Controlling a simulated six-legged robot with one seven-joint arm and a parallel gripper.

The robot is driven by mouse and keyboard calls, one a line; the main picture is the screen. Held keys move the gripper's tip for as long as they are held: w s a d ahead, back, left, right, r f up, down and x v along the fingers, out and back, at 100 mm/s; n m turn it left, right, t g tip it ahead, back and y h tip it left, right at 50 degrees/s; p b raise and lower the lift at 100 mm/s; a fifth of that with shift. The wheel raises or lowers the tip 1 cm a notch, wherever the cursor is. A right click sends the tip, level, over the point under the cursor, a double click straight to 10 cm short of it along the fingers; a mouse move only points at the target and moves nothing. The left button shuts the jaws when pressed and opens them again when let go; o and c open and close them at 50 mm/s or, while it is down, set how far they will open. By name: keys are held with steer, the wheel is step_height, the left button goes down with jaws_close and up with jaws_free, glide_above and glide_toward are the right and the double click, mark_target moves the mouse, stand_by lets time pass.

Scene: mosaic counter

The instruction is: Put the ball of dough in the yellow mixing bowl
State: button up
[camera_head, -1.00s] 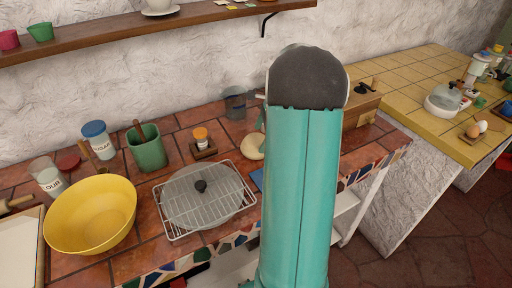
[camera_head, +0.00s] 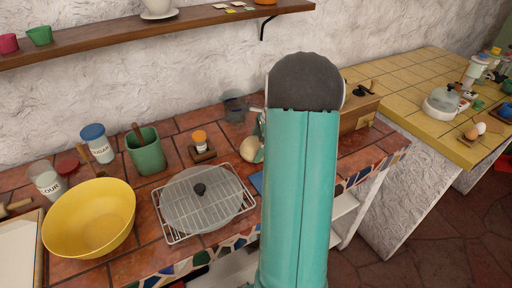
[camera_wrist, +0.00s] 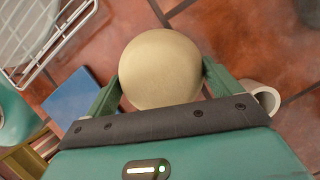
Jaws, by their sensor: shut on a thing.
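The ball of dough (camera_wrist: 160,68) is pale and round, and in the wrist view it sits between the two fingers of my gripper (camera_wrist: 160,85), which is shut on it. In the head view the dough (camera_head: 250,149) shows at the left edge of my teal arm, which hides most of my gripper (camera_head: 260,142). The yellow mixing bowl (camera_head: 90,217) stands at the left of the tiled counter, upright and empty. My gripper and the dough are well to the right of the bowl.
Between dough and bowl are a wire rack with a glass lid (camera_head: 201,200), a small jar on a wooden stand (camera_head: 201,146) and a green pot (camera_head: 146,151). Sugar (camera_head: 98,143) and flour (camera_head: 48,184) containers stand near the bowl. A blue item (camera_wrist: 74,96) lies beside the rack.

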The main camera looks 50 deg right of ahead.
mark_target(254, 141)
steer(key=shift+r, duration=0.55)
step_height(254, 141, up, 2)
steer(key=shift+r, duration=0.15)
steer(key=s+a+r, duration=0.9)
steer(key=s, duration=0.1)
steer(key=shift+s+a+r, duration=0.2)
steer(key=shift+a+r, duration=0.05)
steer(key=shift+r, duration=0.05)
